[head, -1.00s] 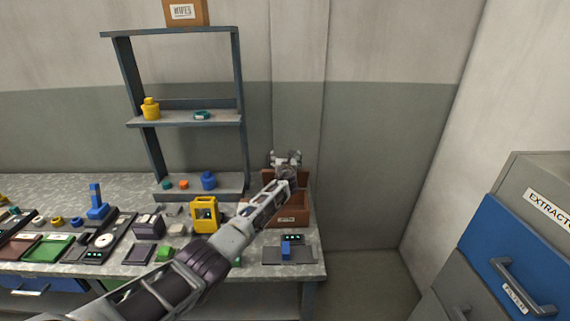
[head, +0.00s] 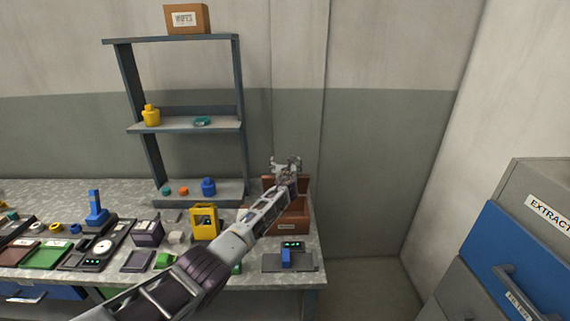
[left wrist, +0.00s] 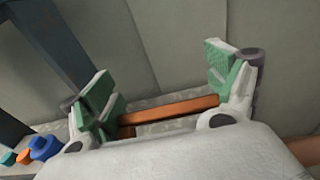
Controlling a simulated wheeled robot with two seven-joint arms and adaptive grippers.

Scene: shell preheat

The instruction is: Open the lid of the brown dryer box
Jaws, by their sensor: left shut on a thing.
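The brown dryer box (head: 291,226) stands at the right end of the bench in the head view, with a small label on its front. Its brown lid (head: 303,184) stands raised at the back of the box, partly hidden by my arm. In the left wrist view, the lid's orange-brown edge (left wrist: 180,108) runs between the green-padded fingers of the gripper (left wrist: 167,82). My arm hides part of the box's inside. My right gripper is not in view.
A dark device with a blue part (head: 286,257) sits in front of the box. A yellow frame (head: 204,222) stands left of it. A shelf rack (head: 183,127) rises behind. Grey cabinets with a blue drawer (head: 510,262) stand at the right. Open floor lies between bench and cabinets.

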